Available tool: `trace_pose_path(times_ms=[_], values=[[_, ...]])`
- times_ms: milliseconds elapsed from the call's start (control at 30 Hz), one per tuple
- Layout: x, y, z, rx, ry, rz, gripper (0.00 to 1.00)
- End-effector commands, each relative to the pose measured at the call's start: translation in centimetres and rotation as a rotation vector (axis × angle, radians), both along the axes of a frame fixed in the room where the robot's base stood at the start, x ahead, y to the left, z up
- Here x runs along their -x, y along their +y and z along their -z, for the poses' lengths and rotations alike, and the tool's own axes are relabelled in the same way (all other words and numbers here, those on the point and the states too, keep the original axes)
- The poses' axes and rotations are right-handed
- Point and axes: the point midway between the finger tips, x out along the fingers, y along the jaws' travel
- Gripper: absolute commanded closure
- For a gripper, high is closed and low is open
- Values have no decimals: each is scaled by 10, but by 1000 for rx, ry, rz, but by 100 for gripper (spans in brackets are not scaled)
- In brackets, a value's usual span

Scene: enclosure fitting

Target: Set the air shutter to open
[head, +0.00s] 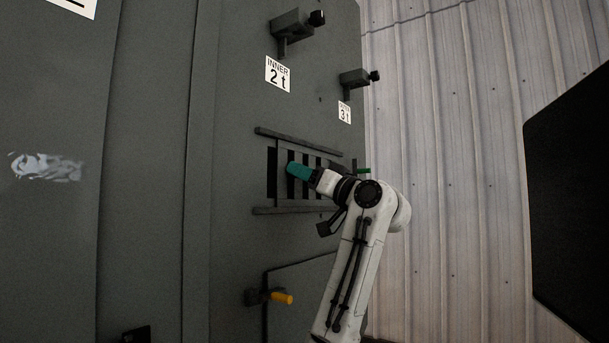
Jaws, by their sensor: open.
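The air shutter (283,178) is a slatted plate between two horizontal rails on the grey enclosure's face. Dark upright gaps show between its grey bars, and its right part is hidden behind my arm. A small green handle (364,170) sticks out at the shutter's right end, just beyond my wrist. My gripper (297,171), with teal fingers, is in front of the left-middle slats and points left toward the panel. It looks empty and is left of the green handle, apart from it. I cannot tell whether the fingers touch the slats.
A yellow-tipped handle (281,297) sticks out below the shutter. Two dark latches, the upper (294,27) and the right one (357,78), jut out above it near labels "2 t" and "3 t". A black panel (570,195) stands at far right. Free room lies before the corrugated wall (450,150).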

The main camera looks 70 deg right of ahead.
Motion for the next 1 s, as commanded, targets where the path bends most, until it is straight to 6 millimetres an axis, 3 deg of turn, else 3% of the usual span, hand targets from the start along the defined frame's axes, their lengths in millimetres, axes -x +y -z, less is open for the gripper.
trace_pose_path(times_ms=[267,700,1000], values=[[7,2,5,1,1,0,54],[76,24,35,2,-1,3,54],[95,31,41,0,1,1,54]])
